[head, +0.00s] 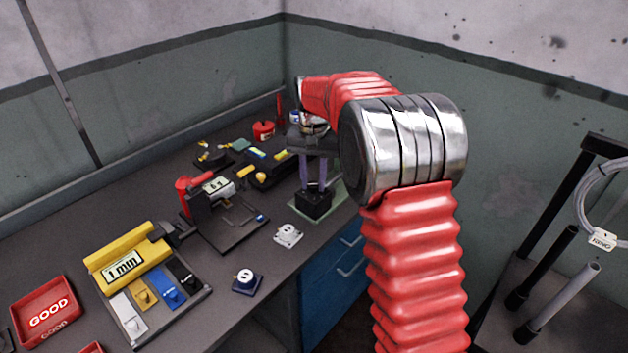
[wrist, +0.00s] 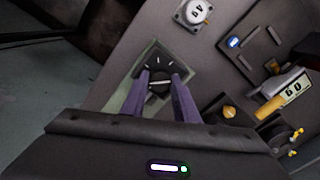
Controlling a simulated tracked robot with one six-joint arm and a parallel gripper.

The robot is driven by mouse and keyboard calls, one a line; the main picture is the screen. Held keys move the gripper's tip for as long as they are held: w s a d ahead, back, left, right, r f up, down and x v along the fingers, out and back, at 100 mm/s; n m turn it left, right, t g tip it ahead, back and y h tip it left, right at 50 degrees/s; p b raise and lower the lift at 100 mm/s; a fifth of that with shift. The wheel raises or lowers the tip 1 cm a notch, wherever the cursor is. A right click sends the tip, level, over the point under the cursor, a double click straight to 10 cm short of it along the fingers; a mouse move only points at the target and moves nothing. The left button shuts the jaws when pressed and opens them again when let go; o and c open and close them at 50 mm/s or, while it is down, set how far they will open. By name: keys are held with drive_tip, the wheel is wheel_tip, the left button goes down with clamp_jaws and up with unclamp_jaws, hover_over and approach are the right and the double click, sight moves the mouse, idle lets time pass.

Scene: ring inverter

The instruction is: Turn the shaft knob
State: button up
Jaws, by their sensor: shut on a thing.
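The shaft knob (wrist: 157,70) is a dark round dial with pale marks around it on a black block. The block (head: 313,205) stands on a green mat (head: 336,192) near the bench's front edge. My gripper (head: 313,186) points down at it from above, with two purple fingers. In the wrist view, my gripper (wrist: 160,82) has a finger on either side of the knob, shut on it. The fingers and gripper body hide part of the knob, and its exact pointer angle is hard to read.
A white dial block (head: 288,235) and a dark blue dial block (head: 246,281) sit to the left. A red-handled fixture (head: 190,195), a yellow gauge stand (head: 125,258) and a red GOOD tray (head: 47,310) stand further left. A wall rises behind the bench.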

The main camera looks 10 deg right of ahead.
drive_tip(key=shift+n, duration=0.3)
drive_tip(key=n, duration=1.7)
drive_tip(key=shift+w, duration=0.1)
drive_tip(key=shift+d, duration=0.1)
drive_tip(key=o, duration=1.1)
drive_tip(key=shift+c, duration=0.2)
